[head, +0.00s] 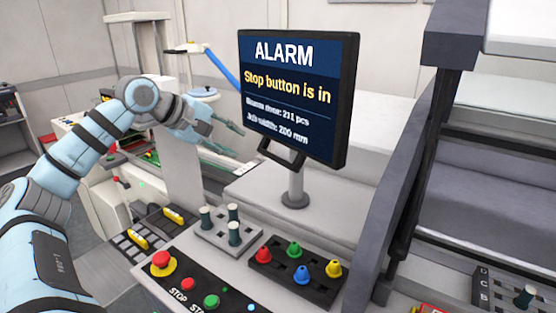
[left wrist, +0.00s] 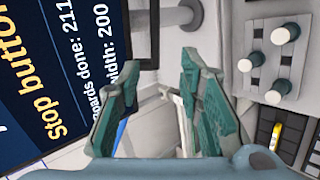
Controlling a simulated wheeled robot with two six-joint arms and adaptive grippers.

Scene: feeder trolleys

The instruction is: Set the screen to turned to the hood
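The screen (head: 296,95) stands on a short grey post (head: 295,187) and reads "ALARM, Stop button is in". Its face is turned toward my head camera, angled slightly left. A black loop handle (head: 282,153) hangs at its lower edge. My left gripper (head: 232,140) is left of the screen's lower left edge, pointing toward it. In the left wrist view, its two green fingers (left wrist: 158,95) are spread with nothing between them. The screen (left wrist: 55,75) fills the left of that view, and its handle (left wrist: 152,45) lies beyond the fingertips. My right gripper is not in view.
A control panel with a red stop button (head: 162,263) is in front. A dark slanted frame (head: 415,150) stands close right of the screen.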

